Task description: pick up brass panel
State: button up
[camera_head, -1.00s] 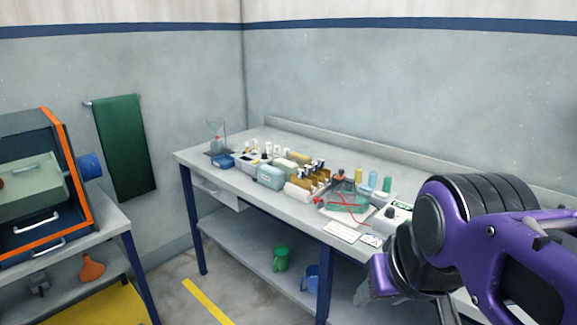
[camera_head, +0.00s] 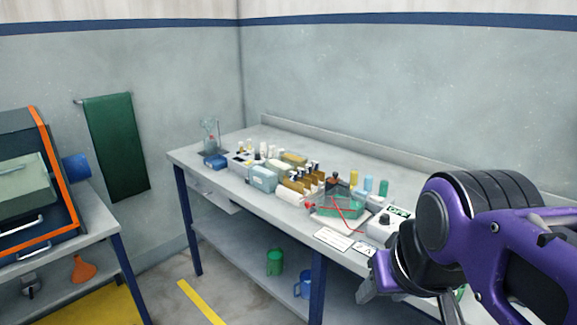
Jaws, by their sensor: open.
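My gripper (camera_head: 408,303) is at the lower right, in front of the workbench's near edge, with its purple arm reaching in from the right. Its fingers are partly hidden or cut off by the frame, and I see nothing held between them. I cannot pick out the brass panel for certain. Small brownish-gold items (camera_head: 301,178) stand in a row mid-bench, but they are too small to identify. A clear tank with greenish liquid (camera_head: 338,203) and red wires stands to their right, beside a box with a dark knob (camera_head: 380,229).
The workbench (camera_head: 215,178) also holds a blue box (camera_head: 215,160), pale tubs (camera_head: 264,178) and several coloured bottles (camera_head: 367,184). Green (camera_head: 275,262) and blue (camera_head: 302,284) mugs stand on its lower shelf. Another table with an orange-edged cabinet (camera_head: 56,168) is left. Floor shows between them.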

aim_at(315, 164)
jog(key=i+j+z, duration=0.1)
jog(key=z, duration=0.25)
jog(key=i+j+z, duration=0.1)
jog(key=z, duration=0.25)
jog(key=j+z, duration=0.35)
jog(key=i+j+z, duration=0.15)
jog(key=j, duration=0.4)
jog(key=i+j+z, duration=0.15)
jog(key=j, duration=0.35)
jog(key=j+z, duration=0.15)
jog(key=j, duration=0.4)
jog(key=i, duration=0.05)
